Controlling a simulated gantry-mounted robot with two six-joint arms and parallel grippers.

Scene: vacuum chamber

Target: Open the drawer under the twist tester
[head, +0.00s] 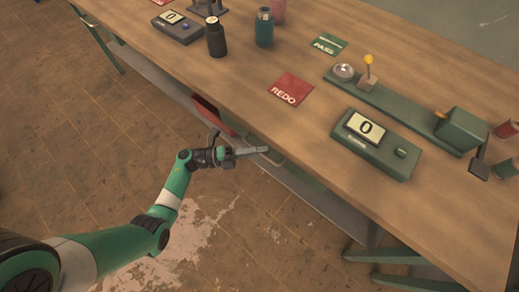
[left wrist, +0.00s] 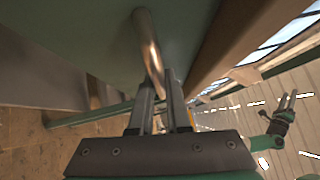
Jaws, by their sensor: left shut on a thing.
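The twist tester, which I take to be the long green rail (head: 400,106) with a block at its right end, stands on the workbench. A green drawer front (left wrist: 90,35) fills the upper left of the left wrist view, with a metal bar handle (left wrist: 148,38) on it. In the head view the handle (head: 273,157) shows just below the bench edge. My left gripper (head: 262,150) is shut on the handle; its fingers (left wrist: 158,95) lie around the bar's near end. My right gripper (left wrist: 287,103) shows small at the right of the left wrist view, fingers apart and empty.
A red drawer front (head: 213,115) sits under the bench (head: 240,85) to the left. On top are a green box with a 0 display (head: 375,143), a red REDO card (head: 290,90), a green PASS card (head: 326,44) and bottles. Floor before the bench is clear.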

